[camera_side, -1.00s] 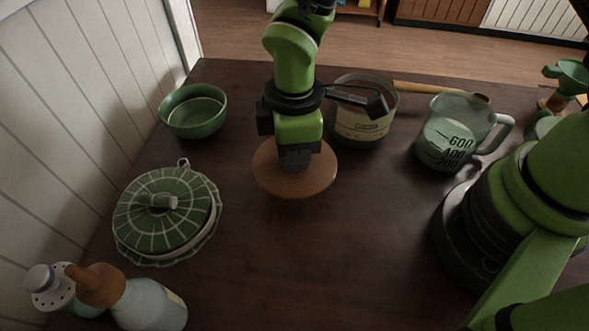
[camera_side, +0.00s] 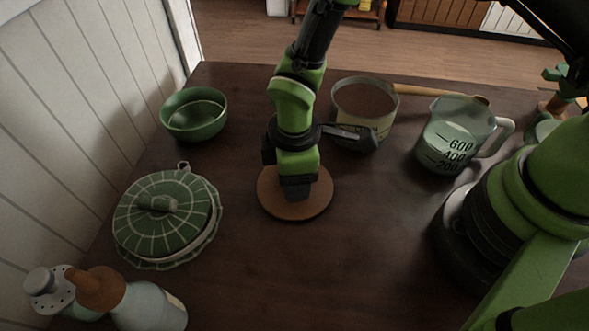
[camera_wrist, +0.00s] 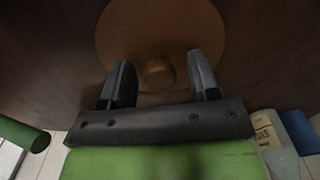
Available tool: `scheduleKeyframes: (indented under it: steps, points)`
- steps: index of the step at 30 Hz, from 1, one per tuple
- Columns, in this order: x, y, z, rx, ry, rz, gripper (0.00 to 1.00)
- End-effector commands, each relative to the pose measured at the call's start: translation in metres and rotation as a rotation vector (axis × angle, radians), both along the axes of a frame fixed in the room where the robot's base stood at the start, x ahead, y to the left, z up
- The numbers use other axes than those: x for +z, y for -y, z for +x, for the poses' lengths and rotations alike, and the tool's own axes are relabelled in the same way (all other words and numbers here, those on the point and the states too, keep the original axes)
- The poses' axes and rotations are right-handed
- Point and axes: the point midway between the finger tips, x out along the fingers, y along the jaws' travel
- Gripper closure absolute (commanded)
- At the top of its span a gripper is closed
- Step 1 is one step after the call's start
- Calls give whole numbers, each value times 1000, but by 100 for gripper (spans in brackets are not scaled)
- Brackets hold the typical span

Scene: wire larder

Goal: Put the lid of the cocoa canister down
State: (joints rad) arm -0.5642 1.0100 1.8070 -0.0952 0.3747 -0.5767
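The round brown lid (camera_side: 320,198) lies flat on the dark table, in front of the cocoa canister (camera_side: 366,132). The canister is open at the top, with brown contents showing. My gripper (camera_side: 297,192) is low over the lid's middle and hides that part in the side view. In the wrist view my gripper (camera_wrist: 160,68) is open, its two fingers wide apart on either side of the lid's knob (camera_wrist: 160,74). A gap shows between the knob and each finger. The lid's disc (camera_wrist: 160,25) shows beyond the knob.
A green bowl (camera_side: 194,115) stands at the back left and a green lidded dish (camera_side: 165,220) at the left. Bottles (camera_side: 150,305) stand at the front left. A measuring jug (camera_side: 455,138) stands right of the canister. The table's front middle is clear.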

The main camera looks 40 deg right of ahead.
Motion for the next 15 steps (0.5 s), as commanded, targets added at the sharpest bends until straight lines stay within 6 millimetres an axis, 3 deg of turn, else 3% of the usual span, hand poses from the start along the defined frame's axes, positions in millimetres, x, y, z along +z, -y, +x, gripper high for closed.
scheduleKeyframes:
  steps: [8,15]
  points:
    - [4,0,0,-1,1,1,44]
    - [44,-1,1,0,6,4,44]
